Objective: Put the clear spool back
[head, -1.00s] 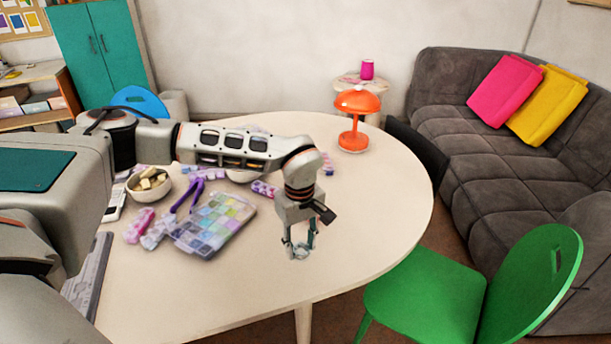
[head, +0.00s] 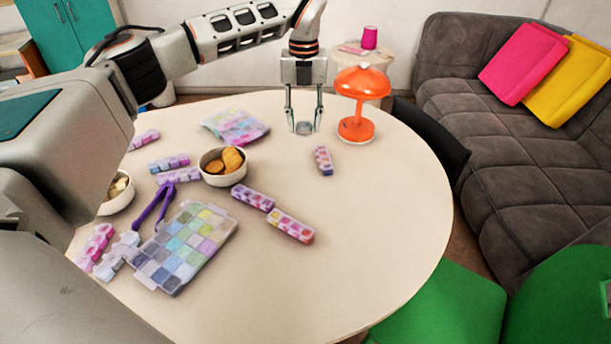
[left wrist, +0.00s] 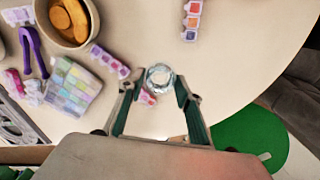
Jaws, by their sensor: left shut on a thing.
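The clear spool (head: 304,128) is small, round and see-through. It is held between the fingertips of my left gripper (head: 304,120), which points down over the far part of the table, just left of the orange lamp (head: 358,100). In the left wrist view the clear spool (left wrist: 159,77) shows as a glassy ring between the two green-padded fingers of my left gripper (left wrist: 158,85). I cannot tell whether it touches the table. My right gripper is not in view.
A bead strip (head: 323,160) lies near the lamp. A bowl of biscuits (head: 222,180), the bead box (head: 184,248), purple pliers (head: 153,207) and several other bead strips crowd the left half. A colourful flat case (head: 236,126) lies at the back. The table's right half (head: 390,220) is clear.

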